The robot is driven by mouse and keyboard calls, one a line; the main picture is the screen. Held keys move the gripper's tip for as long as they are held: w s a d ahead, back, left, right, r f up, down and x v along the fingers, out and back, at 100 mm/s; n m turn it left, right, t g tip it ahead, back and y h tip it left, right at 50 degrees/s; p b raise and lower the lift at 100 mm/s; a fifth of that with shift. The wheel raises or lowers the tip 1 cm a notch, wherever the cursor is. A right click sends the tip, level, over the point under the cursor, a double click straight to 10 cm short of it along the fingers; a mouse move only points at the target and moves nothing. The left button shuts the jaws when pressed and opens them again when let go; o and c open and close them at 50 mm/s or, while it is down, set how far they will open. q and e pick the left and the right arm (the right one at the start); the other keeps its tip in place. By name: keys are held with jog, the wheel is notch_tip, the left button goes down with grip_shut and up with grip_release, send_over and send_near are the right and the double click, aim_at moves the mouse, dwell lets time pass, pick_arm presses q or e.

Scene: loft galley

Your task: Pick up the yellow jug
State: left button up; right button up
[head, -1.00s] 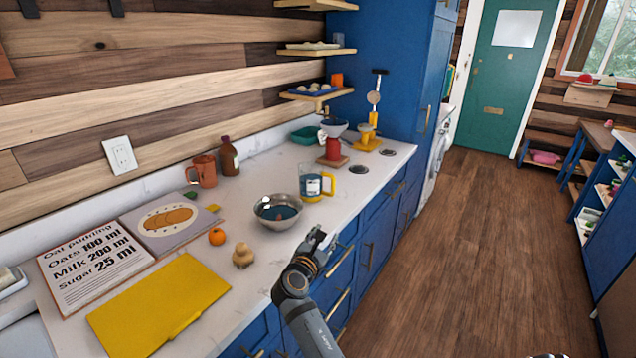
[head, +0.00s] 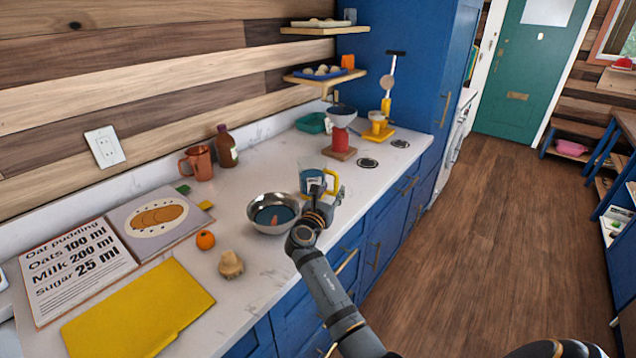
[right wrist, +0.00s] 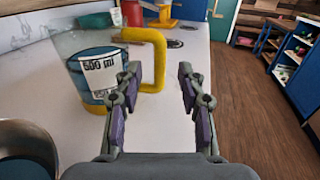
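The jug is clear with a yellow handle, a "500 ml" label and blue contents. It stands upright on the white counter, behind the metal bowl, and shows in the head view (head: 311,180) and at the left of the right wrist view (right wrist: 90,75). My right gripper (right wrist: 158,90) is open and empty. In the head view the right gripper (head: 322,197) covers part of the jug. My left gripper is not in view.
A metal bowl (head: 273,212) with blue contents stands close in front of the jug. A red-based appliance (head: 341,140) and a yellow stand (head: 378,130) are behind it. An orange (head: 205,240), a knobbly beige item (head: 230,264) and a yellow board (head: 140,312) lie nearer.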

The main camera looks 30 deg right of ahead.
aim_at(335, 182)
jog(key=shift+w+d+r+p, duration=0.35)
jog(key=shift+w+d, duration=0.1)
jog(key=shift+d, duration=0.1)
jog(key=shift+w+d+r+p, duration=0.2)
jog(key=shift+w+d+r, duration=0.1)
jog(key=shift+w+d, duration=0.2)
jog(key=shift+w+d+f, duration=0.2)
jog(key=shift+w+d, duration=0.15)
jog(key=shift+d, duration=0.1)
jog(key=shift+w+d+f, duration=0.2)
jog(key=shift+w+d, duration=0.1)
jog(key=shift+d, duration=0.15)
jog(key=shift+a+r, duration=0.1)
jog(key=shift+r, duration=0.05)
jog(key=shift+c, duration=0.3)
grip_shut()
